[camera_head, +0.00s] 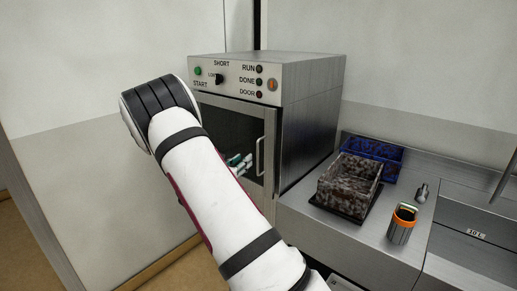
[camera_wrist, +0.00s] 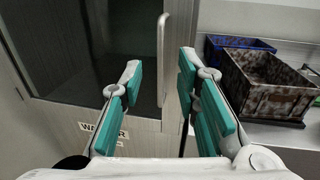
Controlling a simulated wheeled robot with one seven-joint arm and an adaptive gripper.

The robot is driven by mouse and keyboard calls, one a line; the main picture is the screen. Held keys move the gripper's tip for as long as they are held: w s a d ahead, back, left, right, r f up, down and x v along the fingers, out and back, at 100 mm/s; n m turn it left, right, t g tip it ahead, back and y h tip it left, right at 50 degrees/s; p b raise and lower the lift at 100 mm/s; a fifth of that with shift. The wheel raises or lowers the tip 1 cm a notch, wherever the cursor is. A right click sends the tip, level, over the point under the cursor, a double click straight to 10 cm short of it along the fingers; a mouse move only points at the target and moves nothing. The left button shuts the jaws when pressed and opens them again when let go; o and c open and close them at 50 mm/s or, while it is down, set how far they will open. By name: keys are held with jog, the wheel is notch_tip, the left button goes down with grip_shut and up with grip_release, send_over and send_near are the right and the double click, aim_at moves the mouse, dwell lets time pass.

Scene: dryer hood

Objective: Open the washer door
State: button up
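The washer (camera_head: 310,110) is a steel box with a control panel on top of its front. Its glass-panelled door (camera_head: 238,130) looks shut, with a vertical bar handle (camera_head: 260,156) at the door's right edge. In the wrist view the door (camera_wrist: 90,50) fills the left, and the handle (camera_wrist: 161,60) stands upright ahead, between the two fingers. My gripper (camera_wrist: 157,85) is open, with teal pads apart and nothing between them. The handle looks beyond the fingertips.
A speckled bin (camera_head: 350,184) and a blue crate (camera_head: 374,152) stand on the steel counter (camera_head: 320,225) right of the washer; the bin (camera_wrist: 262,85) shows in the wrist view too. An orange-and-black cup (camera_head: 402,224) and a small bottle (camera_head: 422,192) are near the sink.

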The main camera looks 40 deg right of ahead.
jog(key=x, duration=1.1)
jog(key=shift+d, duration=0.4)
jog(key=shift+c, duration=0.5)
grip_shut()
